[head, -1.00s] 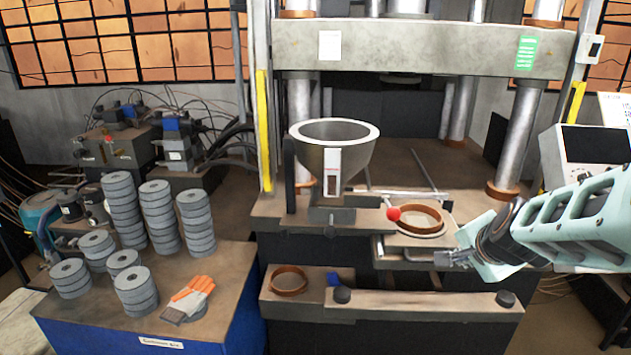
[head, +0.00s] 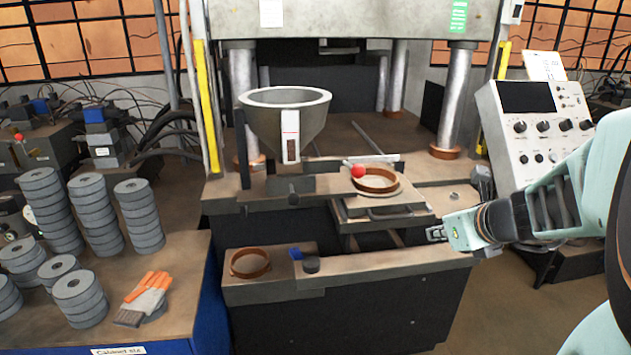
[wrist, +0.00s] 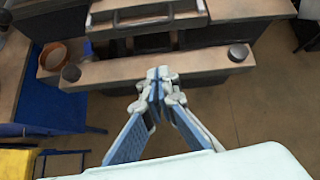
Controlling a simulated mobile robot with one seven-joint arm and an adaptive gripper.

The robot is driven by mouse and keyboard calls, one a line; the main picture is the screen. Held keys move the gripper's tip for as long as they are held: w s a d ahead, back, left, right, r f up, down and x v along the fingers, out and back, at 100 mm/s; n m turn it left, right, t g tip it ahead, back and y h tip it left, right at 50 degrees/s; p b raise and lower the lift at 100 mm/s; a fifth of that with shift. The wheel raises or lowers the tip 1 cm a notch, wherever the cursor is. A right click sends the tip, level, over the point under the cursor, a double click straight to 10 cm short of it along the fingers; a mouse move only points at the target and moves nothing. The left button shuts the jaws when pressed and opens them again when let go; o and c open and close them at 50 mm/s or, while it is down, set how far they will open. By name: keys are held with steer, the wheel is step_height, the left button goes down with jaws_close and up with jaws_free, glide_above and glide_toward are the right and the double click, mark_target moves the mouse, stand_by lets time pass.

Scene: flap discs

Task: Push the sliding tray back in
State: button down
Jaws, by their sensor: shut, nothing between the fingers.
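The sliding tray (head: 385,221) sticks out of the press's front, below the brown ring (head: 376,183) and the red knob (head: 358,171). Its bar-like handle edge also shows at the top of the wrist view (wrist: 150,17). My gripper (head: 436,234) is at the right of the tray's front in the head view, apart from it. In the wrist view, its closed fingers (wrist: 158,76) point toward the front ledge, with the tray beyond. Nothing is between the fingers. The tray's rear is hidden inside the press.
The front ledge (head: 345,275) crosses below the tray and carries a black knob (head: 311,264). A second brown ring (head: 249,263) lies at its left. A metal funnel (head: 285,115) stands left of the tray. A control box (head: 530,120) is at the right. Grey disc stacks (head: 90,215) stand left.

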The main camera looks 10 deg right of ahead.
steer(key=w+f+m+b, duration=0.1)
steer(key=w+f+b, duration=0.3)
steer(key=w, duration=0.7)
steer(key=shift+w+f+m, duration=0.3)
steer(key=shift+w+f, duration=0.1)
steer(key=shift+f, duration=0.2)
steer(key=shift+w+a, duration=0.1)
